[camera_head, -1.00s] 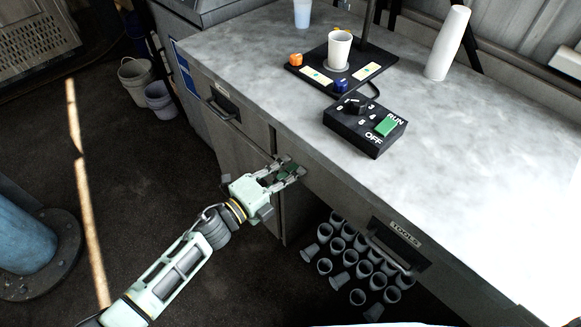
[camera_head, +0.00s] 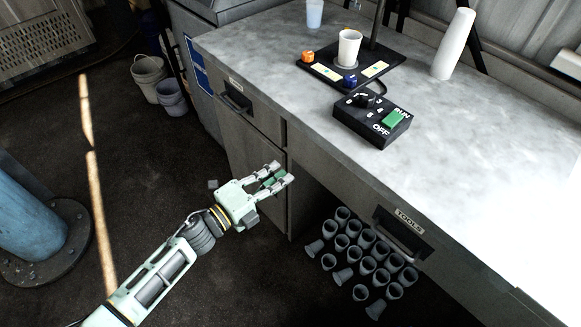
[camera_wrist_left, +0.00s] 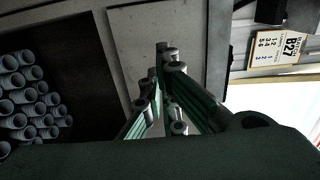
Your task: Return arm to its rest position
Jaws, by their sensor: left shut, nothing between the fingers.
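My left gripper (camera_head: 279,178) is pale green with dark green finger pads. In the head view it hangs in front of the grey cabinet (camera_head: 246,160), below the worktop edge, and holds nothing. In the left wrist view its fingers (camera_wrist_left: 167,85) come together at the tips, with the cabinet front behind them. My left arm reaches in from the lower left. My right gripper is not in view.
The worktop (camera_head: 470,130) carries a black control box (camera_head: 371,119), a black base (camera_head: 320,71) with a white cup (camera_head: 348,47), and a white stack of cups (camera_head: 453,44). Grey cups (camera_head: 361,262) fill the space below. Buckets (camera_head: 150,82) and a blue post (camera_head: 28,225) stand left.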

